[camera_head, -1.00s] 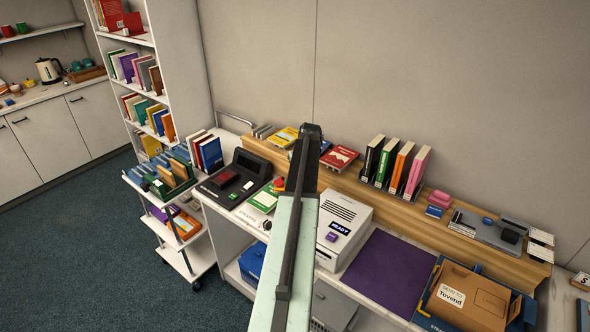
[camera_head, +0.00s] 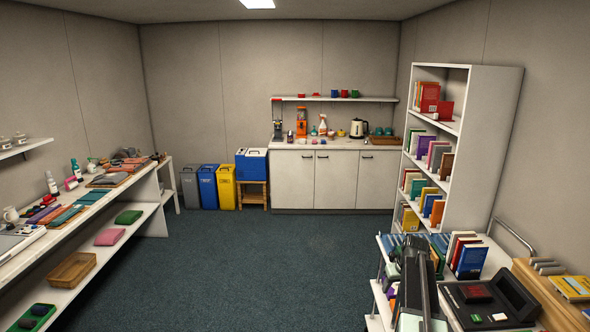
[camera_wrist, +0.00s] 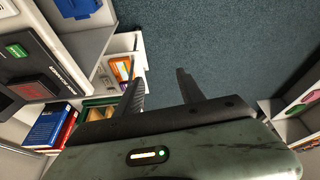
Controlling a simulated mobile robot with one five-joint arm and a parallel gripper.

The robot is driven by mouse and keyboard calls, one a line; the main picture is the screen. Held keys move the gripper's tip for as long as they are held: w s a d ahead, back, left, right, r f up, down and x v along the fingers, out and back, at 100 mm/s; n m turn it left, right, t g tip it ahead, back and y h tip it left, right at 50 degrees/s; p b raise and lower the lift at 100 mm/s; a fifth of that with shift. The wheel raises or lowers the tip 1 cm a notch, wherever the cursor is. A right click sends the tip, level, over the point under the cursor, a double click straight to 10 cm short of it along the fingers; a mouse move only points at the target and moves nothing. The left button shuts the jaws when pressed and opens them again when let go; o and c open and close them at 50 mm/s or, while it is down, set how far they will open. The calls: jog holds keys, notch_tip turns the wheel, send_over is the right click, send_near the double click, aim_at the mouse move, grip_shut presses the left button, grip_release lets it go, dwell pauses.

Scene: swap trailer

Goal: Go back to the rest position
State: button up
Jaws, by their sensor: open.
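My gripper (camera_wrist: 160,92) shows in the wrist view with its two dark fingers spread apart and nothing between them. Dark teal carpet lies beyond the fingertips. In the head view my arm stands at the lower right, in front of the book cart (camera_head: 378,290); the fingertips are hard to make out there.
A black device (camera_head: 487,300) and upright books (camera_head: 466,254) stand close to my arm at right. A tall white bookshelf (camera_head: 480,150) is behind them. A long white workbench (camera_head: 150,190) runs along the left. Bins (camera_head: 207,187) and a cabinet (camera_head: 335,180) line the back. The carpet (camera_head: 250,265) between is clear.

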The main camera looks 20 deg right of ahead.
jog(key=w+a+f+n+g+y+b, duration=0.15)
jog(key=a+n, duration=0.25)
jog(key=a, duration=2.7)
jog(key=s+a+f, duration=0.2)
jog(key=s+a, duration=0.3)
jog(key=a, duration=0.6)
jog(key=s+a+m+g, duration=0.1)
jog(key=s+g, duration=0.1)
jog(key=s, duration=0.6)
jog(key=shift+m+h, duration=0.35)
jog(key=shift+m, duration=0.05)
jog(key=shift+s+r+g, duration=0.1)
jog(key=shift+r+g, duration=0.05)
jog(key=shift+g, duration=0.1)
jog(key=shift+c, duration=1.1)
